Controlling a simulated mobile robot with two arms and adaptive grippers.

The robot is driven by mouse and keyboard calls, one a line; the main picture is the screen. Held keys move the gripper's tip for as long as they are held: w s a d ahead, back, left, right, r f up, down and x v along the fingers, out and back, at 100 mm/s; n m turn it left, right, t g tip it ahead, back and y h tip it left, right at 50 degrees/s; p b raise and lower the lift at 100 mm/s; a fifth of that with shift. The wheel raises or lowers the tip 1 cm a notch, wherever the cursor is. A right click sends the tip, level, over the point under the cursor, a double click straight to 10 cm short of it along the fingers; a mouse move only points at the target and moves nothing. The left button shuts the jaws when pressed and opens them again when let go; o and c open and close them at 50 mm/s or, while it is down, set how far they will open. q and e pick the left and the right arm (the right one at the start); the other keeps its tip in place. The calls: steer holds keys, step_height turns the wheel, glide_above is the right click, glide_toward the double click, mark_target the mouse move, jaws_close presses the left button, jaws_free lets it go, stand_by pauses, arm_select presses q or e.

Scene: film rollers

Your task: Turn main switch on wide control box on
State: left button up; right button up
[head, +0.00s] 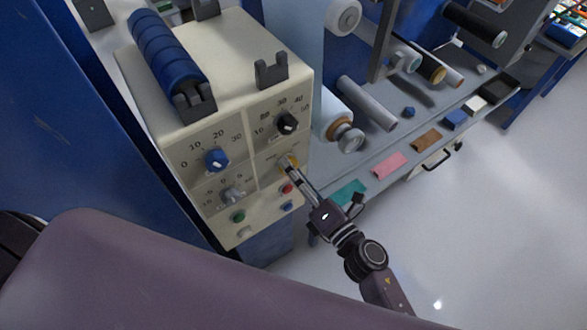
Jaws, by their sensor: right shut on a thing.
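The wide control box (222,78) is cream-coloured and stands left of centre, its front panel carrying dials, knobs and buttons. The main switch (282,161) appears as a small yellowish part on the right half of the panel, below the black dial. My right gripper (289,165) reaches it from the lower right, its fingertips shut around it. The fingers cover most of the switch, so I cannot tell its position. My left gripper is out of view.
A blue dial (217,160), a black dial (287,122), a grey knob (232,195), a red button (287,188) and a green button (238,216) sit close by on the panel. Rollers (367,103) and coloured patches lie on the bench to the right. The floor (490,220) is clear.

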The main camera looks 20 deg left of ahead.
steer(key=m+p, duration=0.3)
steer(key=m, duration=0.9)
steer(key=shift+f+p, duration=0.1)
steer(key=shift+p, duration=0.25)
stand_by(0.4)
steer(key=o, duration=1.2)
steer(key=shift+c, duration=0.2)
steer(key=shift+d, duration=0.1)
steer(key=v, duration=1.2)
